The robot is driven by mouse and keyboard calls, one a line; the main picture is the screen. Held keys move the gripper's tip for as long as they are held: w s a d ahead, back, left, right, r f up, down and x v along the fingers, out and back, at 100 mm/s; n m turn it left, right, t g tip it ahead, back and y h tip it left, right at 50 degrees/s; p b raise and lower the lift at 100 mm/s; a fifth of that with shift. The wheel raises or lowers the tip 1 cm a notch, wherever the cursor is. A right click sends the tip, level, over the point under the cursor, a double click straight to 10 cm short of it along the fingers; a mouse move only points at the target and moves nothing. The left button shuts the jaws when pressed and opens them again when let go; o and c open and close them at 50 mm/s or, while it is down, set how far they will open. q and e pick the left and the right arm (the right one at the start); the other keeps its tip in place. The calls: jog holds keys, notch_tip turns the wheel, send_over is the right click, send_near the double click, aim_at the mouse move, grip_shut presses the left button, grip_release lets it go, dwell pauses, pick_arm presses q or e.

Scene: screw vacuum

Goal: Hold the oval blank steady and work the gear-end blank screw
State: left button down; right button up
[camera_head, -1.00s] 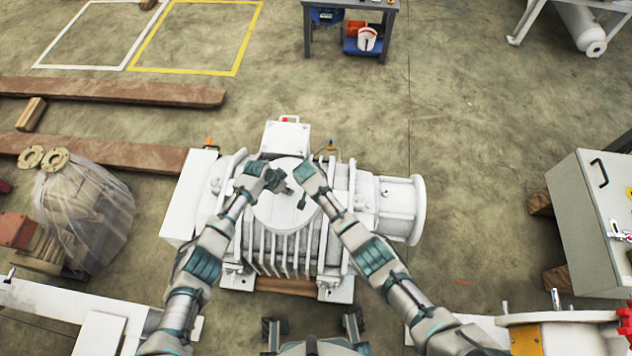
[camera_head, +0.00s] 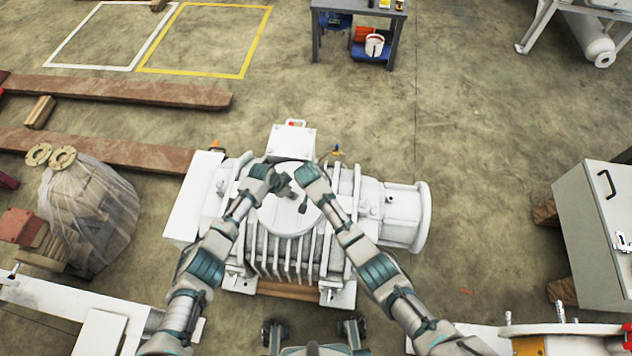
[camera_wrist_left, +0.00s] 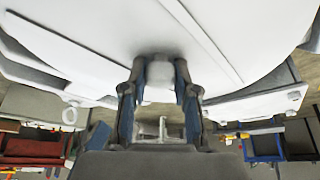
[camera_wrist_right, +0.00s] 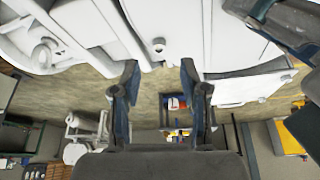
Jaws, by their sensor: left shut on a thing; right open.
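The white vacuum pump (camera_head: 285,262) stands in the middle of the head view, with a round white cover (camera_head: 283,222) on top. My left gripper (camera_head: 284,186) is over this cover. In the left wrist view its fingers (camera_wrist_left: 161,70) are shut on a small white knob (camera_wrist_left: 160,86) on a white surface; I cannot tell if this is the oval blank. My right gripper (camera_wrist_right: 159,72) is open and empty in the right wrist view, close beside the left one above the pump. A small round screw head (camera_wrist_right: 158,45) shows on a white part beyond its fingertips. I cannot identify the gear-end blank for certain.
A white box (camera_head: 292,142) rises at the pump's far side, and a flanged port (camera_head: 424,217) juts out right. A grey cabinet (camera_head: 600,230) stands at the right, a wrapped part (camera_head: 88,215) at the left. The floor behind the pump is largely clear.

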pick_arm(q)
jog(key=shift+s+a+f, duration=0.1)
jog(key=shift+f, duration=0.15)
pick_arm(e)
jog(key=v, duration=0.7)
pick_arm(q)
jog(key=c, duration=0.8)
grip_release()
jog(key=shift+r, duration=0.15)
